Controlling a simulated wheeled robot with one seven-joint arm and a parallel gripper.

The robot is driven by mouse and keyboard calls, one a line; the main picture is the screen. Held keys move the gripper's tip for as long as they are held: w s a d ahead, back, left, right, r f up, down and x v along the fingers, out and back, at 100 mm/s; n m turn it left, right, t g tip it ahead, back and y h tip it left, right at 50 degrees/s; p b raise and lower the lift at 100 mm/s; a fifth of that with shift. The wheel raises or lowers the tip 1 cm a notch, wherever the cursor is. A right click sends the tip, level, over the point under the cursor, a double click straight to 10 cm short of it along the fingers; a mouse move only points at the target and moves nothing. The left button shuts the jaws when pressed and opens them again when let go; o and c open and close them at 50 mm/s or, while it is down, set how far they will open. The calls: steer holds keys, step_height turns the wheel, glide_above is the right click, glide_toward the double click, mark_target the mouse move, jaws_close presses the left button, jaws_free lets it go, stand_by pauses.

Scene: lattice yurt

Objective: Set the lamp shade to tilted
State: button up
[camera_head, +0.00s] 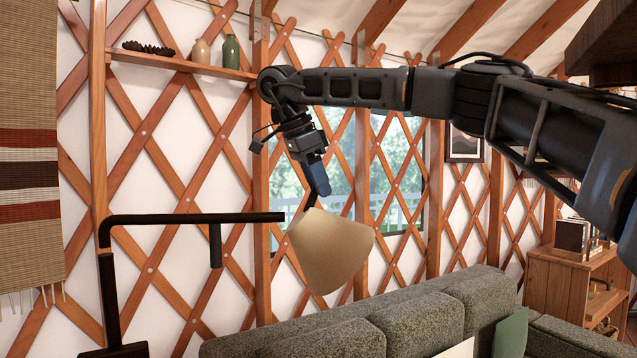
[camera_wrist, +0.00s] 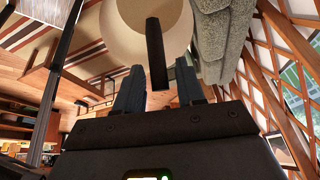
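The lamp shade (camera_head: 332,252) is cream-coloured and hangs at the end of a black lamp arm (camera_head: 190,218) in the head view. It looks tilted there, not straight. In the wrist view the shade (camera_wrist: 122,28) fills the top middle. A dark bar (camera_wrist: 156,50) stands out from the shade toward my gripper. My gripper (camera_head: 318,190) is above the shade, pointing down. In the wrist view my gripper (camera_wrist: 159,72) has its two fingers apart, with the bar's near end between them. Gaps show on both sides of the bar.
The lamp's black post (camera_head: 108,300) stands at the left, with a short stub (camera_head: 215,246) under its arm. A grey sofa (camera_head: 420,318) is below the shade. A wall shelf (camera_head: 180,64) holds vases. A wooden bookcase (camera_head: 562,285) stands at the right.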

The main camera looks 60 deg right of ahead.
steer(key=shift+v, duration=3.85)
